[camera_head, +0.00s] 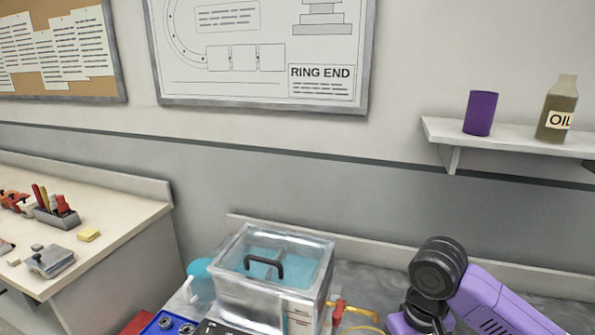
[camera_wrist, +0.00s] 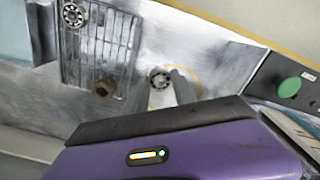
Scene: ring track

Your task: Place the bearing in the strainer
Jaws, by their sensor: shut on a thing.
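In the wrist view, a dark ring-shaped bearing (camera_wrist: 160,77) shows at the tips of my gripper (camera_wrist: 171,82), which is shut on it. The gripper's body hides what lies below it. A second round bearing (camera_wrist: 72,15) lies on a ribbed metal tray (camera_wrist: 124,32). A brown nut-like ring (camera_wrist: 103,88) sits at the tray's near end. I cannot pick out a strainer for sure. My gripper is out of the head view, where only part of my arm shows at the lower right.
A clear-lidded tank (camera_head: 250,305) with blue inside and a black lid handle (camera_head: 265,266) stands on the bench. A blue tray (camera_head: 165,323) with metal rings is left of it. A green button (camera_wrist: 289,87) shows in the wrist view.

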